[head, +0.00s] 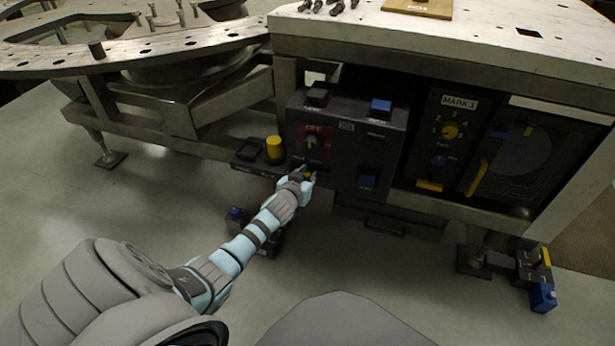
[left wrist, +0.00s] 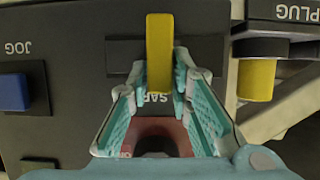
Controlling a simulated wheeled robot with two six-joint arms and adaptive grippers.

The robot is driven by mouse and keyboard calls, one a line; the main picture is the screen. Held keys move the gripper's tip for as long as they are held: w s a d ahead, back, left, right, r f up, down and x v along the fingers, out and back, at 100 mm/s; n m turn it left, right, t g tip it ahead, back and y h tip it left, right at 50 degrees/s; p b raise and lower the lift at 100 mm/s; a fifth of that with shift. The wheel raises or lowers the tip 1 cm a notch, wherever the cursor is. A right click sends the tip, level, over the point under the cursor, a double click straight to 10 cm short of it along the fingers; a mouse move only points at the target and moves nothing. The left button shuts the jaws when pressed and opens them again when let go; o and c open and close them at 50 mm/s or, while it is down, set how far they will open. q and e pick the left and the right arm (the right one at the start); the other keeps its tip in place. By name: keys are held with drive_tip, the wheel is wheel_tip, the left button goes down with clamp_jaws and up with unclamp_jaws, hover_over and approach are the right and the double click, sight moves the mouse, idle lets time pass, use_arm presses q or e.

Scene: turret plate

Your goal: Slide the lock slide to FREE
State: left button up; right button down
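The dark control box (head: 371,142) carries a red-backed OFF knob (head: 311,143). The yellow handle (left wrist: 160,45), which seems to be the lock slide, sits beside lettering that begins SAF; the rest is covered. In the head view only a little yellow shows at my left gripper (head: 305,178), at the box's lower left. The FREE marking cannot be read. My right gripper is not in view.
A yellow plug (head: 274,149) stands left of the box and shows in the left wrist view (left wrist: 256,80). A blue JOG button (left wrist: 13,92) is on the box. The MARK 1 panel (head: 448,135) is to the right. The bench top (head: 470,35) overhangs the box. The floor in front is mostly clear.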

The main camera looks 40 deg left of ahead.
sight(298, 167)
use_arm(q)
clamp_jaws()
